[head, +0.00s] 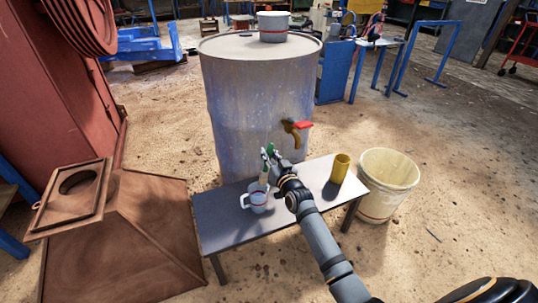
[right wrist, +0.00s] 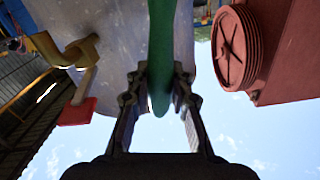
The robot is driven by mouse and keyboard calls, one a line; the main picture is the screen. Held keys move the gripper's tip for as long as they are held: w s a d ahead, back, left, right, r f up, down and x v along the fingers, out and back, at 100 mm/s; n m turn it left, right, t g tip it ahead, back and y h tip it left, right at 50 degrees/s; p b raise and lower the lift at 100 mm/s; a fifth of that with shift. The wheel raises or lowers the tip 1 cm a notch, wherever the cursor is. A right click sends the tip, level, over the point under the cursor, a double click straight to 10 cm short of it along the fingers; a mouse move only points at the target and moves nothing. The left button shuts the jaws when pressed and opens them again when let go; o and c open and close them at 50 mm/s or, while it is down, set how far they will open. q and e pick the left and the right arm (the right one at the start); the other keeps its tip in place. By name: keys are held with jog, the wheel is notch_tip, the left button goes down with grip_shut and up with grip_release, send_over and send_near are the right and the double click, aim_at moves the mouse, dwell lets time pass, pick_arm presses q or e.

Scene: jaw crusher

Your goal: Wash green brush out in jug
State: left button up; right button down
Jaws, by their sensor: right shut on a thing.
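My right gripper (head: 272,165) is shut on the green brush (head: 264,172), just above and behind the jug. The brush hangs with its pale lower part down at the jug's mouth; I cannot tell whether its tip is inside. In the right wrist view the green handle (right wrist: 161,60) runs between the two fingers (right wrist: 160,90). My left gripper is not in view.
The bench (head: 222,215) also holds a yellow cup (head: 340,168) on the right. A cream bucket (head: 388,180) stands on the floor beside it. A big metal drum (head: 245,110) with a red-handled tap (head: 298,128) stands close behind. A rusty hopper (head: 125,235) is on the left.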

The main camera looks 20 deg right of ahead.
aim_at(269, 143)
jog(key=shift+r, duration=0.1)
notch_tip(269, 143, up, 5)
jog(key=p, duration=0.5)
dwell(0.3)
